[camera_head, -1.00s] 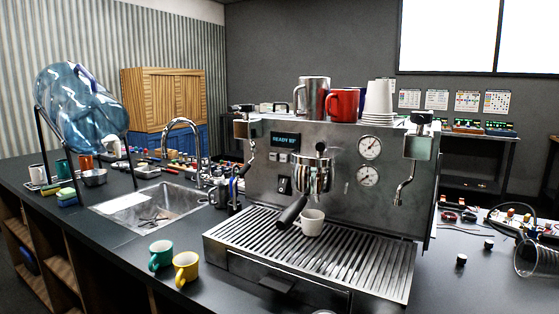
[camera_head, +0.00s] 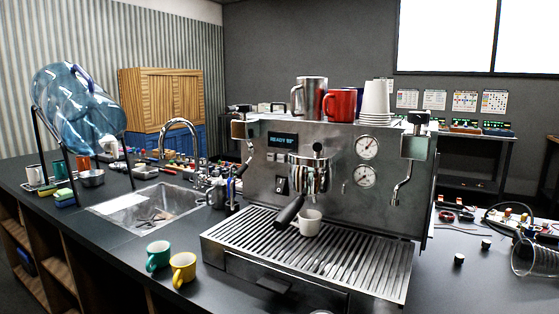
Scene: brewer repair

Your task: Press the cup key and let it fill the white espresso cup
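The white espresso cup (camera_head: 309,224) stands upright on the slatted drip tray (camera_head: 345,262) of the espresso machine (camera_head: 337,185). It sits under the portafilter and group head (camera_head: 310,176), just right of the black portafilter handle (camera_head: 289,211). I cannot see into the cup, and no coffee stream shows. The display (camera_head: 283,140) is lit and seems to read "READY" with a number. Small keys (camera_head: 276,157) sit below it; their markings are too small to read. A black rocker switch (camera_head: 281,185) is lower down. My gripper is not in view.
The sink (camera_head: 148,208) is behind left; a glass jug (camera_head: 533,258) lies at right.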

